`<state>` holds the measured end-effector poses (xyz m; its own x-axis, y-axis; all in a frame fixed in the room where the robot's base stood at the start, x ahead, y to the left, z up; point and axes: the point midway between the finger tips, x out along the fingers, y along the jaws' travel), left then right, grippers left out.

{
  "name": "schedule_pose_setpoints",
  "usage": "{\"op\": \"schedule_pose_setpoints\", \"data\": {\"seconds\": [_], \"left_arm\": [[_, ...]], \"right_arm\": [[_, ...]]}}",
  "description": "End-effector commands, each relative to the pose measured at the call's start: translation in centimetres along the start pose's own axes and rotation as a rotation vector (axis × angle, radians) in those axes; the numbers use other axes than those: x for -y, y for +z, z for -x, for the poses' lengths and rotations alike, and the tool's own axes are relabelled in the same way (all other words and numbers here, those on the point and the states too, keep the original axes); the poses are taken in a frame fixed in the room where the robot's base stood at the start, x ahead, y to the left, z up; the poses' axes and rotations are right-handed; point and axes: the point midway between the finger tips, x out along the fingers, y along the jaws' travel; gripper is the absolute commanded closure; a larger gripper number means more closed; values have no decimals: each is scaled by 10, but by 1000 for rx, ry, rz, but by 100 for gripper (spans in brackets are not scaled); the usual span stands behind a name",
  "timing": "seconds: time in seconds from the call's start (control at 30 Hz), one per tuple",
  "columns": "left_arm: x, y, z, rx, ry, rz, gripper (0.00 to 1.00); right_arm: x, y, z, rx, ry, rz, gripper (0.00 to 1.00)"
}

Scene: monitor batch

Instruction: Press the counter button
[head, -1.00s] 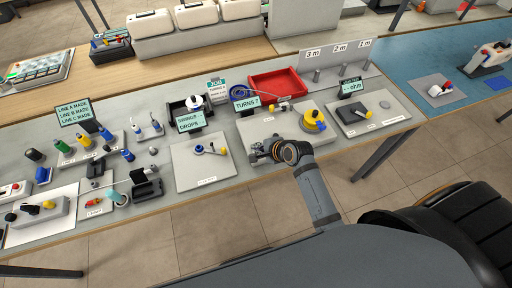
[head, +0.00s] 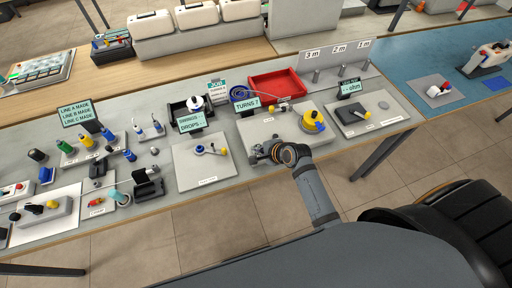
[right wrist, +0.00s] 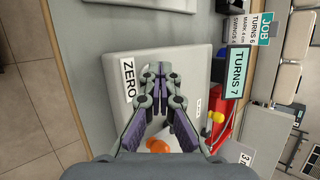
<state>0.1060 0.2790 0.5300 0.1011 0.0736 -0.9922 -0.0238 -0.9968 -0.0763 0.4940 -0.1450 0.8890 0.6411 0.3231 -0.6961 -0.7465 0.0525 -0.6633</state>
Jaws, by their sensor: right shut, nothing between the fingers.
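The TURNS 7 display (head: 247,102) stands at the back of a light grey plate (head: 254,127); it also shows in the right wrist view (right wrist: 238,72). A ZERO label (right wrist: 129,80) lies on the plate beside my right gripper's fingers. My right gripper (head: 258,153) is over the front left part of the plate; in the right wrist view its fingers (right wrist: 163,76) are shut and empty. No counter button shows clearly; the fingers cover the spot beside the label. I cannot tell whether they touch anything. My left gripper is in neither view.
A yellow round part (head: 312,122) sits on the plate's right side. A red tray (head: 277,86) is behind. Another plate with a small ring and knob (head: 201,149) lies left, and the ohm display (head: 351,88) stands right. The bench's front edge is close to my gripper.

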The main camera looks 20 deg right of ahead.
Motion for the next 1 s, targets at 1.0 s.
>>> {"op": "schedule_pose_setpoints", "data": {"seconds": [1.0], "left_arm": [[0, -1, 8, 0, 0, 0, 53]], "right_arm": [[-2, -1, -2, -1, 2, 1, 100]]}}
